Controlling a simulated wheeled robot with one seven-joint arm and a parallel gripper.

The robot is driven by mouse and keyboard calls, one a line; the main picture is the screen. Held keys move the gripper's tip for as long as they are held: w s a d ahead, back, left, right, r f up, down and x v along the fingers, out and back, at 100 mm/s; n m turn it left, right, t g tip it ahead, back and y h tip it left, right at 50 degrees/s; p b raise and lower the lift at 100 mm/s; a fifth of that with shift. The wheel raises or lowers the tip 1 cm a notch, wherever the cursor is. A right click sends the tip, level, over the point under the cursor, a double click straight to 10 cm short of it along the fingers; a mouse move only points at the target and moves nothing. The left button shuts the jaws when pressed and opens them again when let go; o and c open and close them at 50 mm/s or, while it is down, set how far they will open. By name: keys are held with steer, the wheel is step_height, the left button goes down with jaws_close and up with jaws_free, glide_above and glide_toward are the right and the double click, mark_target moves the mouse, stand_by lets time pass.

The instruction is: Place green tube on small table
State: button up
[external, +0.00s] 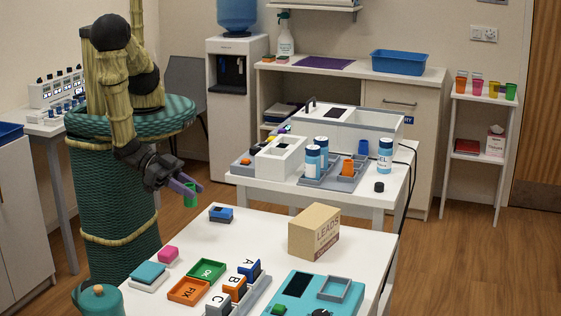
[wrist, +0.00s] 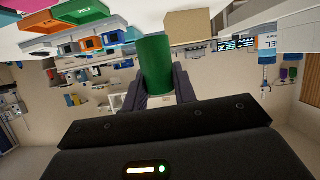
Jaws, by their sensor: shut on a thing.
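The green tube (external: 190,198) is a short plain cylinder held between the dark purple-grey fingers of my gripper (external: 191,187). My gripper is shut on it, off the far left edge of the front white table and a little apart from it. In the wrist view the green tube (wrist: 155,64) stands out between the fingertips (wrist: 159,85). Several white tables are in view, and I cannot tell for certain which is the small table. A narrow white side table (external: 487,100) with coloured cups stands at the right wall.
The front white table (external: 270,232) bears a LEADS box (external: 314,232), a blue block (external: 221,214), coloured trays and a teal device (external: 312,296). The middle white table (external: 372,197) holds bottles, a white rack and grey trays. Floor shows clear at the right.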

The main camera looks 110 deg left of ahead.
steer(key=s+d+r+m+g+h, duration=0.3)
steer(key=s+d+r+m+h, duration=0.3)
steer(key=s+d, duration=0.35)
steer(key=s+d+r+m+g+h, duration=0.3)
steer(key=s+d+r+m+h, duration=0.25)
steer(key=s+d, duration=0.4)
steer(key=s+r+m+g, duration=0.2)
steer(key=s+r, duration=0.1)
steer(key=s, duration=0.2)
steer(key=s+d+r+m+g+h, duration=0.1)
steer(key=s+r+m+g, duration=0.1)
steer(key=s, duration=0.3)
steer(key=shift+s+d+r+g, duration=0.2)
steer(key=shift+s+r+g, duration=0.2)
steer(key=shift+r+g, duration=0.3)
steer(key=shift+r+m+h, duration=0.1)
steer(key=shift+m+h, duration=0.15)
steer(key=shift+h, duration=0.1)
